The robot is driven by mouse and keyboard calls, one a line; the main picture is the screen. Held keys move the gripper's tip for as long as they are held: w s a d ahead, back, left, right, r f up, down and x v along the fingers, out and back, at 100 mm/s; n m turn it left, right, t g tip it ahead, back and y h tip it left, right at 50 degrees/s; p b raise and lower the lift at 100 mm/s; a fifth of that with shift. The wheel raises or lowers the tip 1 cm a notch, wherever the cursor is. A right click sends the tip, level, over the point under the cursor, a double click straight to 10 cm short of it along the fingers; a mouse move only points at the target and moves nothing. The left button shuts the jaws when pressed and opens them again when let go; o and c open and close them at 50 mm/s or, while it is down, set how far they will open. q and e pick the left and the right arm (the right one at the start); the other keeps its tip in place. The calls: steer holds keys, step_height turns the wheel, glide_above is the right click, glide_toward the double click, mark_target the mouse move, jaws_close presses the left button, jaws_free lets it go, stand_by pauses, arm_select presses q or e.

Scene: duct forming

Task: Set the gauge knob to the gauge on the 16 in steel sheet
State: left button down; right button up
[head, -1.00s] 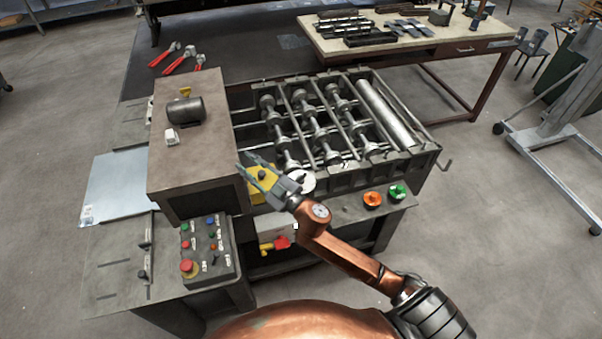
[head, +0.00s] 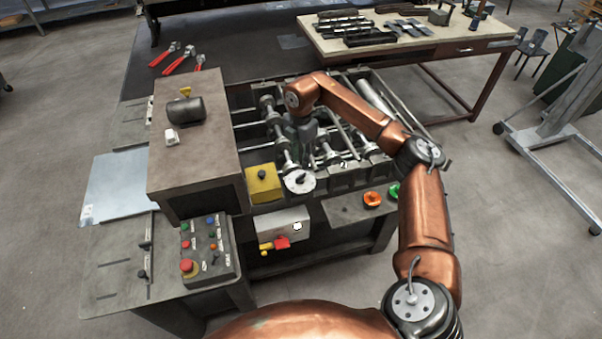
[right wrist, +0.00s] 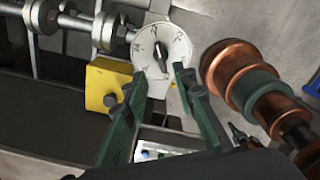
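The gauge knob is a black pointer handle on a white round dial (head: 299,181) at the machine's front edge; the knob (right wrist: 161,57) shows closer in the right wrist view. The dial marks are too small to read. My right gripper (head: 303,150) points down just behind and above the dial in the head view. In the right wrist view its green fingers (right wrist: 159,76) are spread apart and empty, with the knob beyond the gap between their tips. The steel sheet (head: 115,185) lies at the left, with a small unreadable white label (head: 87,213). My left gripper is out of view.
A yellow block (head: 263,184) with a black knob sits just left of the dial. Rollers (head: 330,152) lie behind it. Orange (head: 372,199) and green buttons stand to the right. A control box (head: 209,250) and a brown housing (head: 195,150) stand to the left.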

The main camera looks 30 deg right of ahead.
mark_target(301, 175)
steer(key=shift+d+f, duration=0.25)
steer(key=shift+f, duration=0.05)
steer(key=shift+a+f+p, duration=0.1)
steer(key=shift+f+p, duration=0.5)
steer(key=shift+f, duration=2.9)
jaws_close()
